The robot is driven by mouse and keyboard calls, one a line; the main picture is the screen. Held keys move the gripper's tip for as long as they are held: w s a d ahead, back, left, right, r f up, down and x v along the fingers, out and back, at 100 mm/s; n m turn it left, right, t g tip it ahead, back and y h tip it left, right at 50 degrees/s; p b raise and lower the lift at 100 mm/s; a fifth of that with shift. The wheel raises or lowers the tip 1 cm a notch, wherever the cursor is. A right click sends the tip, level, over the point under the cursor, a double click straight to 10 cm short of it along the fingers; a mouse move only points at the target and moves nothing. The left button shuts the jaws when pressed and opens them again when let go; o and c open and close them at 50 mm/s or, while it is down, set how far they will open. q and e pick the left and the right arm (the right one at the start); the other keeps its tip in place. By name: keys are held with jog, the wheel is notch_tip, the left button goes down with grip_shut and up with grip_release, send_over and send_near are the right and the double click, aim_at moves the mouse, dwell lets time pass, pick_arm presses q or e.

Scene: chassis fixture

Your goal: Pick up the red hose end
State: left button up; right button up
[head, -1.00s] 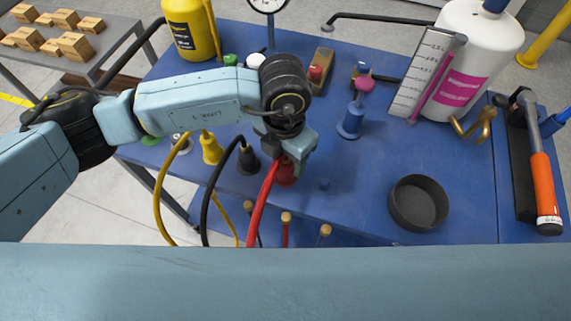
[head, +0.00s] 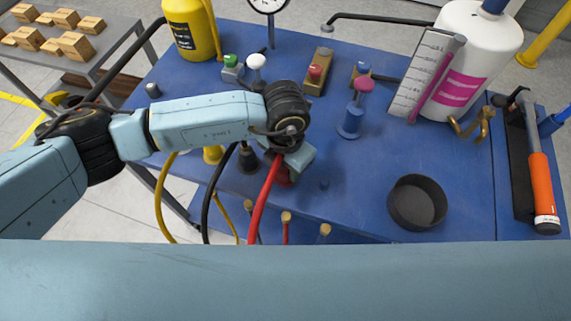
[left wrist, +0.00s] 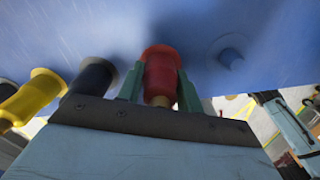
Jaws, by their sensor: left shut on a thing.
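The red hose end (head: 285,179) is at the front edge of the blue bench, with a red hose (head: 262,205) hanging down from it. My left gripper (head: 284,168) is at the red end, which the wrist and jaws partly hide in the head view. In the left wrist view, the red end (left wrist: 160,72) sits between the green fingers (left wrist: 158,86), which are shut on it from both sides. Its wide flange is close to the blue surface; I cannot tell whether it touches. My right gripper is not in view.
A black hose end (left wrist: 92,76) and a yellow one (left wrist: 35,95) stand beside the red one. A blue stub (left wrist: 230,58) is on the other side. A black round dish (head: 418,203) lies right on the bench. Pink-topped (head: 352,115) and other knobs stand behind.

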pick_arm(q)
jog(key=shift+c, duration=1)
notch_tip(320, 180, up, 10)
jog(key=shift+r, duration=0.1)
